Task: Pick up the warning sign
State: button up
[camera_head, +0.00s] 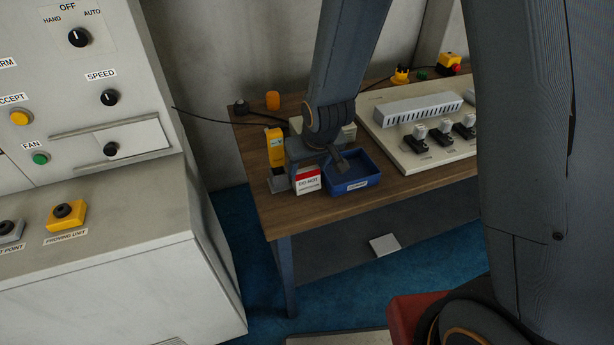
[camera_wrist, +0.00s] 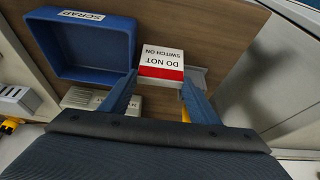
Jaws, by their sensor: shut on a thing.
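The warning sign (camera_head: 308,181) is a small white plate with a red band, beside the left wall of the blue tray in the head view. In the wrist view the sign (camera_wrist: 162,62) reads "DO NOT SWITCH ON" upside down, with its red edge toward me. My gripper (camera_wrist: 158,84) has one finger at each side of the sign and is shut on it. In the head view my gripper (camera_head: 316,160) is above and behind the sign, partly hidden by my wrist. I cannot tell whether the sign touches the bench.
The blue scrap tray (camera_head: 360,184) is close beside the sign. A yellow device (camera_head: 275,146) and a grey holder (camera_head: 280,184) are at its left. A panel with switches (camera_head: 435,155) lies to the right on the wooden bench (camera_head: 274,217). The front left bench edge is near.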

aim_at(308, 172)
jog(key=shift+r, duration=0.1)
notch_tip(308, 172, up, 10)
jog(key=p, duration=0.9)
jog(key=shift+p, duration=0.3)
